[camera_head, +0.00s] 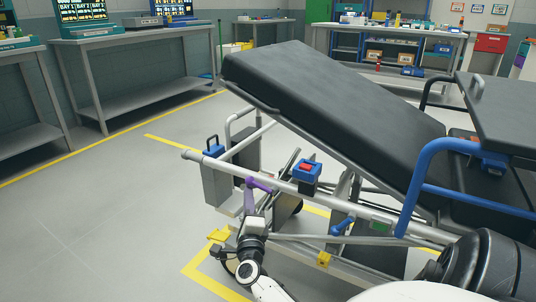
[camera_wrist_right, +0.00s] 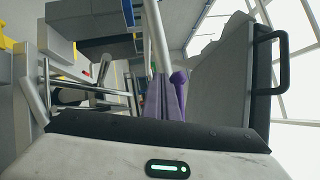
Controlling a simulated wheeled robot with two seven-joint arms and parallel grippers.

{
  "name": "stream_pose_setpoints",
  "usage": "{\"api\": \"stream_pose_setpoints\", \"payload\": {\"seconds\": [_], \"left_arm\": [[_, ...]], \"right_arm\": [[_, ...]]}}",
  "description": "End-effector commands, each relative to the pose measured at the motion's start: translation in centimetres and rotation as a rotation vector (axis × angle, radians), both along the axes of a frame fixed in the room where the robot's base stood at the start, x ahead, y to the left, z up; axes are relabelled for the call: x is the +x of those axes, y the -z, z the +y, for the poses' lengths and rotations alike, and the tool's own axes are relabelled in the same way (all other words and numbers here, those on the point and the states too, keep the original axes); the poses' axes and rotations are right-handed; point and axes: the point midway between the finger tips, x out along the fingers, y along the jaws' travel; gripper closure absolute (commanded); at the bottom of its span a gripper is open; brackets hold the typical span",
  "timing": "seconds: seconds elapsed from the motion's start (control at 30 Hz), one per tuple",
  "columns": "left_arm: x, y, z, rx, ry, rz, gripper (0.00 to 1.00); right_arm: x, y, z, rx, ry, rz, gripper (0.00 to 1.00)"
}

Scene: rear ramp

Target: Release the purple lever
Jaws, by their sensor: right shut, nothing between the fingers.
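The purple lever (camera_head: 262,186) sits on the silver side rail of the stretcher frame, left of the red-and-blue block. Its rounded knob (camera_wrist_right: 179,80) also shows in the right wrist view, just right of the fingertips. My right gripper (camera_head: 249,183) comes up from below, with slim purple fingers shut and empty. The fingers stand close together in the wrist view (camera_wrist_right: 164,82). They are right beside the lever; whether they touch it I cannot tell. The lever's lower part is hidden behind the fingers. My left gripper is not in view.
The stretcher's tilted black backrest (camera_head: 330,95) rises over the rail. A red-and-blue block (camera_head: 306,170) and a blue tubular handle (camera_head: 416,185) are on the near side. A grey box with a handle (camera_head: 215,180) hangs at the left end. The floor left is clear.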

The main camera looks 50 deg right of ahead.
Motion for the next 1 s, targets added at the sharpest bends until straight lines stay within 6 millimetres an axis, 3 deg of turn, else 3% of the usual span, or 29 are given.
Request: {"api": "stream_pose_setpoints", "payload": {"seconds": [0.23,0.7,1.0], "left_arm": [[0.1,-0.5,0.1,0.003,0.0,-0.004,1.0],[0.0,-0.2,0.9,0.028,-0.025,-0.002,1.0],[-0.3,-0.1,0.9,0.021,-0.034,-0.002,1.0]], "right_arm": [[-0.8,0.3,1.0,0.003,-0.003,0.002,1.0],[-6.3,1.7,6.8,0.0,-0.001,0.002,1.0],[-6.8,1.9,7.4,0.0,-0.001,-0.001,1.0]]}}
